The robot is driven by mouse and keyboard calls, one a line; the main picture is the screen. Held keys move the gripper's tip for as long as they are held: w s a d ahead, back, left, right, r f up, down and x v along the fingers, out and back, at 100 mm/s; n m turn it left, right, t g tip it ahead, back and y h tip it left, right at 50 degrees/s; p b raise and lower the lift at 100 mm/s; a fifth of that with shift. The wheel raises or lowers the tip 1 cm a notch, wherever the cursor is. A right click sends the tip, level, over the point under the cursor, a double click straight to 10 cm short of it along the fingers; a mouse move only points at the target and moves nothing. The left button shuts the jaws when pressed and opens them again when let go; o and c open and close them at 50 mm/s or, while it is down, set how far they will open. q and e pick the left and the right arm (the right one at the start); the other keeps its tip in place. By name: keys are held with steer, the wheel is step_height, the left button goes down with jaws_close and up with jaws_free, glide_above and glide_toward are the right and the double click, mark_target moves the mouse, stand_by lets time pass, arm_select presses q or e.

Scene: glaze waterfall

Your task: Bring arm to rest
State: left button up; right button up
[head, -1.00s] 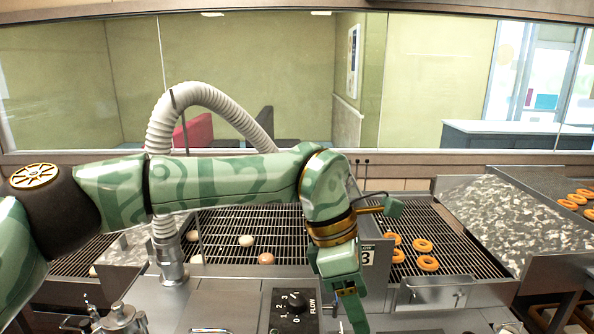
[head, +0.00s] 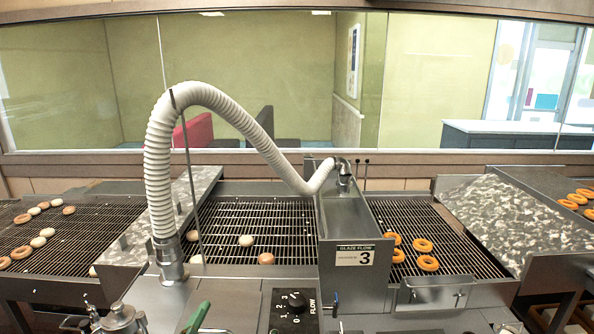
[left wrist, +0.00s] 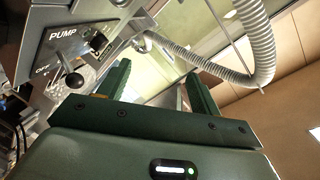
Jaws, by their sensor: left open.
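My left gripper (left wrist: 160,82) is open and empty in the left wrist view. Its two green fingers stand well apart, with nothing between them but the machine behind. In the head view only a small green piece of my left arm or gripper shows at the bottom edge, left of the flow dial (head: 292,302). The rest of the arm is out of that view. My right gripper is not in view.
The glaze trough (head: 345,222) marked 3 stands between wire conveyors. A ribbed hose (head: 158,180) arches over to it. Orange rings (head: 427,263) lie on the right conveyor. A pump panel (left wrist: 80,42) with a black-knobbed lever (left wrist: 74,79) is close by the left gripper.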

arm_select(q)
steer(key=s+a+f+n+g+y, duration=0.45)
steer(key=s+a+f+g, duration=0.45)
steer(key=s+a+f, duration=0.8)
steer(key=s+d+f+g+h+b, duration=0.1)
steer(key=s+d+f+g+b, duration=0.2)
steer(key=f, duration=1.2)
steer(key=s+d+f+h+b, duration=0.1)
steer(key=d+f+b, duration=0.3)
steer(key=f, duration=1.2)
steer(key=s+f+n+g+h+b, duration=0.1)
steer(key=s+f+b, duration=0.3)
steer(key=s+f, duration=0.6)
steer(key=s+a+f+n+g+h+b, duration=0.1)
steer(key=s+f+b, duration=0.3)
steer(key=s+f, duration=0.6)
step_height(320, 180, down, 3)
steer(key=shift+s+a+f+n+g, duration=0.1)
steer(key=shift+s+a+n+g, duration=0.25)
steer(key=shift+n+g, duration=0.35)
steer(key=shift+d, duration=0.1)
